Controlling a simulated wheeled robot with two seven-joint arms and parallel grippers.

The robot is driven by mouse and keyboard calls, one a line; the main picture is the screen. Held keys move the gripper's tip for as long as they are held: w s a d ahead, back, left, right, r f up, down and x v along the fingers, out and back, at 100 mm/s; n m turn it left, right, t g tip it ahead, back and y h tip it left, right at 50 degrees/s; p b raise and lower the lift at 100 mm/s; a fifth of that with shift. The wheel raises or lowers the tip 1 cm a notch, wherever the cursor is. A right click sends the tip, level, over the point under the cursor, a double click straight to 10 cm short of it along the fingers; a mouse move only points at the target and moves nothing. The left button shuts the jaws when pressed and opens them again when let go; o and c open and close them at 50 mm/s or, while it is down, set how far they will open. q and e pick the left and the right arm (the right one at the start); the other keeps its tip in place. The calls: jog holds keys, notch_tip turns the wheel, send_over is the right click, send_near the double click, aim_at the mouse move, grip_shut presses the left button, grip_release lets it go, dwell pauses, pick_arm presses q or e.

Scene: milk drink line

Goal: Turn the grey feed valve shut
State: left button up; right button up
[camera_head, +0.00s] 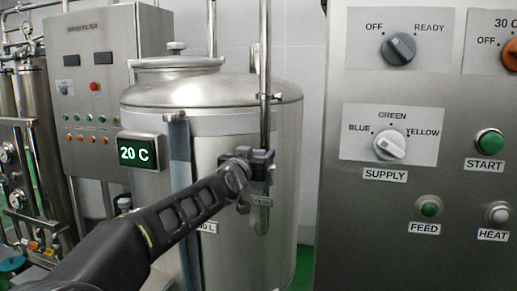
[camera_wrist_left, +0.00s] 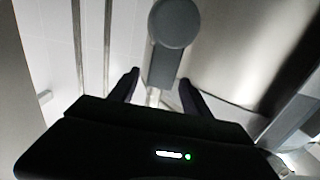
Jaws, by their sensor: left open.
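My left gripper (camera_head: 262,160) is in front of the steel tank, at the vertical pipe. In the left wrist view the fingers of the gripper (camera_wrist_left: 159,80) are apart. A grey lever with a round end (camera_wrist_left: 173,24), which looks like the feed valve handle, stands in line with the gap between them. I cannot tell whether the fingers touch it. In the head view my gripper hides most of the valve; a grey-green part (camera_head: 262,212) shows just below it. My right gripper is not in view.
The steel tank (camera_head: 225,95) bears a display (camera_head: 139,151) reading 20 C. The vertical pipe (camera_head: 265,70) runs down to my gripper. A control panel (camera_head: 350,235) with knobs and buttons stands at the right. A filter cabinet (camera_head: 92,60) stands behind at the left.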

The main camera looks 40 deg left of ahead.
pick_arm(q)
jog(key=shift+x, duration=0.8)
grip_shut()
dwell(0.9)
